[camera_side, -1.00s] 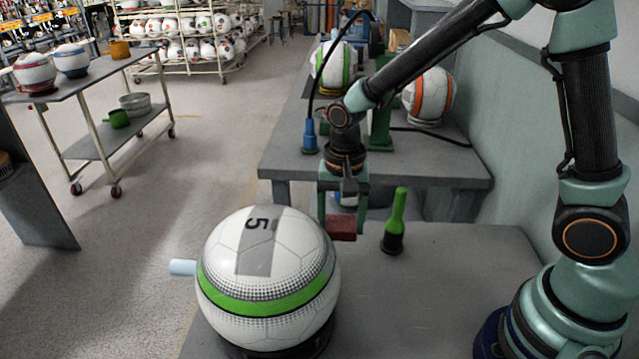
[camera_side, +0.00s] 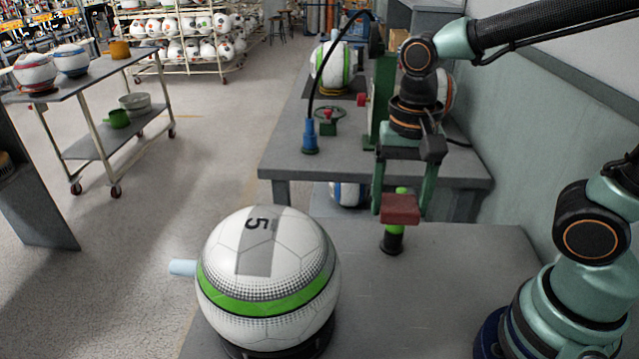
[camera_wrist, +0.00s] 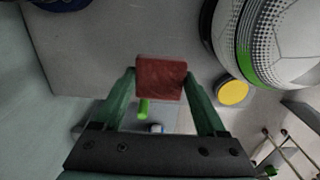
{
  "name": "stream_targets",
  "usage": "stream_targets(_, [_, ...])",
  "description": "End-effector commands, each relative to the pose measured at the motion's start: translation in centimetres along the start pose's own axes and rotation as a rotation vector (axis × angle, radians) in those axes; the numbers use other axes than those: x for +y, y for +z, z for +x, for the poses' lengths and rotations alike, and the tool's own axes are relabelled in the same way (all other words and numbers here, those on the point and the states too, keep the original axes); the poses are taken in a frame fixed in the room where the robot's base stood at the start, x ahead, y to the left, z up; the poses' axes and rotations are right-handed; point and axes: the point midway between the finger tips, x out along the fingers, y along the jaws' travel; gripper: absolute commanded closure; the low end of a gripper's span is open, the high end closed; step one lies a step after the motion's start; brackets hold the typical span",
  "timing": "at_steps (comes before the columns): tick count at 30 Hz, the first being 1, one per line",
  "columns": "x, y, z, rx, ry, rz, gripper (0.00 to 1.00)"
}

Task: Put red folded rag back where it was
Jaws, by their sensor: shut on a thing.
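The red folded rag (camera_side: 400,209) is a small dark red block held between the green fingers of my gripper (camera_side: 400,212). The rag appears raised clear of the tabletop.
A large white ball with a green band (camera_side: 267,270) sits on a dark ring at the table's front left. A pale blue cylinder (camera_side: 183,267) shows beside it. A second bench (camera_side: 280,150) with a press stands behind.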

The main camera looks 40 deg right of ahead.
Motion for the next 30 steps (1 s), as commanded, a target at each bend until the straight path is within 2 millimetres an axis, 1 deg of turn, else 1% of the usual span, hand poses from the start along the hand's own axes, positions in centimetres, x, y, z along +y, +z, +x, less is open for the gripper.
stream_targets(1, [0.1, 0.1, 1.1, -0.004, 0.007, 0.000, 0.87])
stream_targets(9, [0.2, 0.1, 7.8, -0.006, 0.010, 0.000, 0.87])
stream_targets(15, [0.2, 0.1, 11.6, -0.005, 0.008, 0.000, 0.87])
stream_targets(18, [0.2, 0.1, 13.3, -0.004, 0.007, 0.000, 0.87])
stream_targets(21, [0.1, 0.1, 14.4, -0.003, 0.005, 0.000, 0.87])
stream_targets(28, [0.1, 0.0, 15.6, -0.002, 0.002, 0.000, 0.87])
stream_targets(30, [0.1, 0.1, 16.2, -0.002, 0.004, 0.000, 0.87])
